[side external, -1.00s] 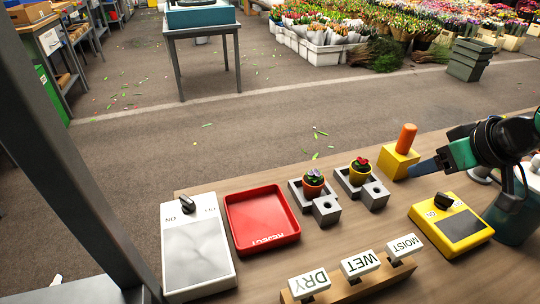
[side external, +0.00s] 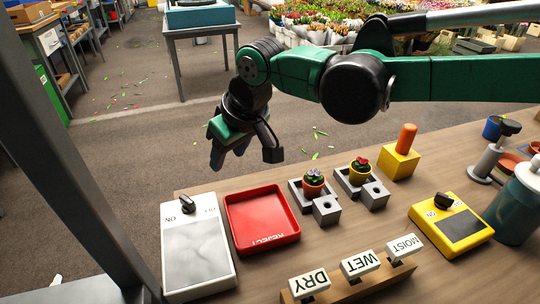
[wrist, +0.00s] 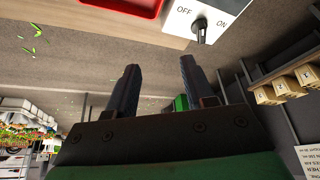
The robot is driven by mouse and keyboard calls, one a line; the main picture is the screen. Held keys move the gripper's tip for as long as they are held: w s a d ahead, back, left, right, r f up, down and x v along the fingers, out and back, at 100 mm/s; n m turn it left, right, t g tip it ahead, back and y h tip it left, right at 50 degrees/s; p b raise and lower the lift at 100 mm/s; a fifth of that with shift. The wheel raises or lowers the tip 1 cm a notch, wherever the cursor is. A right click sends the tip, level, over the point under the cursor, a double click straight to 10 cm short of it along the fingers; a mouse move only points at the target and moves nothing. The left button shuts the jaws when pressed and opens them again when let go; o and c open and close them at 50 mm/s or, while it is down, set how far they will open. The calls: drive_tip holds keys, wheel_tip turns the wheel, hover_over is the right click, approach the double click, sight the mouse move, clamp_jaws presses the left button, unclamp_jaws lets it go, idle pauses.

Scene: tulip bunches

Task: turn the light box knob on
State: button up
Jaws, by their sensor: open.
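The light box (side external: 197,262) is a white box with a grey panel, at the left end of the table in the side view. Its black knob (side external: 188,205) sits at the far end between printed labels, ON to the left. In the wrist view the light box (wrist: 222,8) is at the top, with the knob (wrist: 199,30) between OFF and ON; I cannot tell its exact setting. The panel looks dull grey. My gripper (side external: 228,158) hangs in the air beyond the table's far edge, apart from the knob. Its fingers (wrist: 160,70) are open and empty.
A red REJECT tray (side external: 262,222) is right of the light box. Two potted plants (side external: 313,182) (side external: 359,172) stand in grey holders. A yellow box (side external: 452,224) also has a black knob. DRY, WET and MOIST blocks (side external: 362,263) line the near edge.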

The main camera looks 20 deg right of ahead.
drive_tip(key=n, duration=0.1)
hover_over(190, 201)
drive_tip(key=s+d, duration=0.2)
drive_tip(key=f, duration=0.3)
drive_tip(key=shift+a+f, duration=0.15)
drive_tip(key=shift+a, duration=0.05)
drive_tip(key=shift+a+f+g, duration=0.2)
drive_tip(key=shift+f+g, duration=0.1)
drive_tip(key=shift+x, duration=2.6)
clamp_jaws()
